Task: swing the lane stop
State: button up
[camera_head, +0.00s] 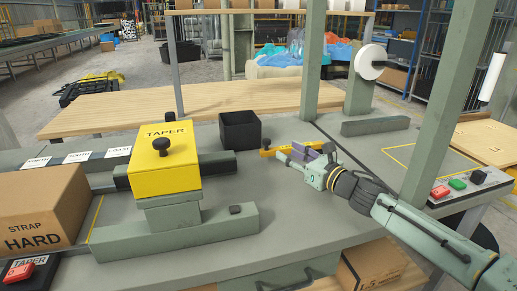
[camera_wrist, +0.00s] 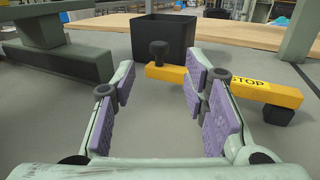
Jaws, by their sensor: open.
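The lane stop is a yellow bar with a STOP label (camera_wrist: 252,88) and a black knob (camera_wrist: 158,49) standing on its left end. A dark block (camera_wrist: 278,114) shows under its right end. In the head view the bar (camera_head: 266,153) lies on the grey bench, partly hidden by my gripper. My gripper (camera_wrist: 162,76) is open and empty, with purple pads. In the wrist view the knob appears between the fingertips and beyond them. The right finger covers the middle of the bar; I cannot tell whether it touches.
A black open bin (camera_head: 240,130) stands behind the bar. A yellow TAPER box (camera_head: 165,165) is at left, beside a cardboard box (camera_head: 42,208). A green post (camera_head: 310,60) rises behind the bar. A button panel (camera_head: 470,187) is at right. Bench in front is clear.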

aim_at(269, 142)
jog(key=shift+w+a, duration=0.2)
jog(key=p+x, duration=0.2)
jog(key=x, duration=0.8)
jog(key=shift+a+p, duration=0.1)
jog(key=shift+p, duration=0.25)
grip_shut()
